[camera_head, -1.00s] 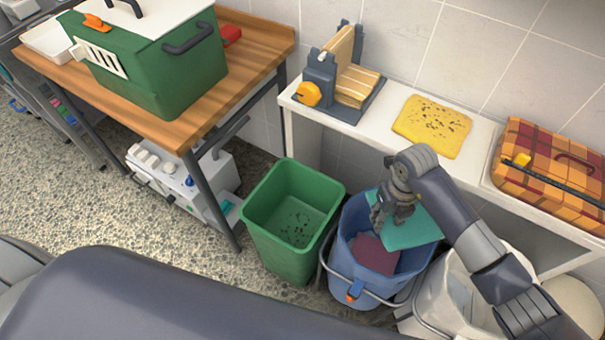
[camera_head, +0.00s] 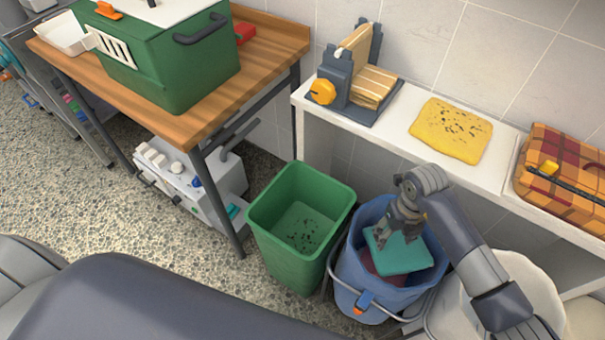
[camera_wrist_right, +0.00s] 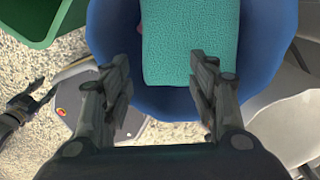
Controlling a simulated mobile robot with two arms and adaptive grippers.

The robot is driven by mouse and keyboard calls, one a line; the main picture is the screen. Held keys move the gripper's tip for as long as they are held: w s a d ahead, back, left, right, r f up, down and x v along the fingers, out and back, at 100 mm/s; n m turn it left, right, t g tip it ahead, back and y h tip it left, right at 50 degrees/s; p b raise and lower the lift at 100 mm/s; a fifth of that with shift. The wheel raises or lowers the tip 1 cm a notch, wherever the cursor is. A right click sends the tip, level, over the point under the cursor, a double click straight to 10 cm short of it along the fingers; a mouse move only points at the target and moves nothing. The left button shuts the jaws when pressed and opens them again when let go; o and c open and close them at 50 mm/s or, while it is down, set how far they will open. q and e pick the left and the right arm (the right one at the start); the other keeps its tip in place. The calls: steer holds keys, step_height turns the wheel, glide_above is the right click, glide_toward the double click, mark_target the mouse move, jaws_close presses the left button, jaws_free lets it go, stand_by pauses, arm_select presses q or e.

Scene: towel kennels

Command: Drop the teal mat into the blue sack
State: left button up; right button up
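The teal mat (camera_head: 402,257) lies in the mouth of the blue sack (camera_head: 345,280), which looks like a bucket with a handle. The mat covers part of a dark red cloth in there. My right gripper (camera_head: 398,232) is over the sack, just above the mat. In the right wrist view, its fingers (camera_wrist_right: 163,70) are spread apart with nothing between them. The mat (camera_wrist_right: 190,40) shows beyond the fingertips, inside the blue rim (camera_wrist_right: 262,50). A dark jointed shape (camera_wrist_right: 20,108) at the left edge there looks like my left gripper; its fingers are unclear.
A green bin (camera_head: 285,262) stands left of the sack, and a whitish container (camera_head: 530,280) to its right. Behind, a white shelf (camera_head: 400,125) holds a yellow mat (camera_head: 450,130), a plaid case (camera_head: 565,175) and a holder with folded towels (camera_head: 370,85).

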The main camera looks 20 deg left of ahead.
step_height(320, 180, up, 12)
stand_by(0.7)
